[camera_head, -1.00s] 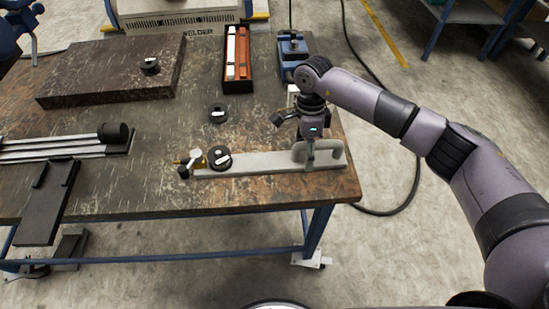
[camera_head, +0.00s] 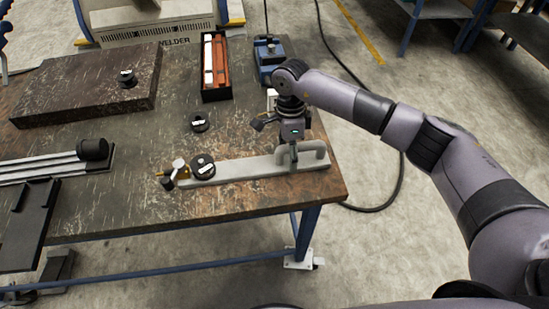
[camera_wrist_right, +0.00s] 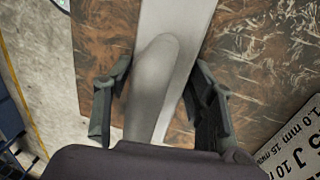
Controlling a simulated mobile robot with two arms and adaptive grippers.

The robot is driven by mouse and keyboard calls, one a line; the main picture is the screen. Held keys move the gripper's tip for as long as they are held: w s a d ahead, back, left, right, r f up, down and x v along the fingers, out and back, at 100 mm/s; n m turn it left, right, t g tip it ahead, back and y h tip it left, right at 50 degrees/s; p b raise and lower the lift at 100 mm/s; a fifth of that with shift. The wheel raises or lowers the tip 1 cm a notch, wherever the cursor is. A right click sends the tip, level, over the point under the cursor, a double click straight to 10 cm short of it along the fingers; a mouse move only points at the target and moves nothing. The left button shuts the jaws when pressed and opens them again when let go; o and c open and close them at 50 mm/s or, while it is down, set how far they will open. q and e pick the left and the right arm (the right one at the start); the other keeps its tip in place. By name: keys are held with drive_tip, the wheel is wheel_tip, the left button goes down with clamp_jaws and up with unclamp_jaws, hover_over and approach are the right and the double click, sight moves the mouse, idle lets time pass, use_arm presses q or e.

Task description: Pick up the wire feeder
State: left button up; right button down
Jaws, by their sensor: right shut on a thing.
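The likely wire feeder is a long pale grey bar (camera_head: 245,171) with a raised grey handle at its right end and a dark round spool and brass-coloured fitting at its left end. It lies along the table's front edge. My right gripper (camera_head: 294,160) reaches down over the handle. The handle's lower part is hidden by the gripper body there. My left gripper is not in view.
The worn brown table (camera_head: 120,208) carries a dark slab (camera_head: 85,85), a small round black piece (camera_head: 199,125), an open black box with red contents (camera_head: 216,65), a blue device (camera_head: 268,55) and metal rods (camera_head: 40,168). A cable (camera_head: 400,180) lies on the floor at right.

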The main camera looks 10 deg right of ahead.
drive_tip(key=shift+r, duration=0.25)
wheel_tip(320, 180, up, 20)
drive_tip(key=b, duration=0.2)
drive_tip(key=shift+f, duration=0.3)
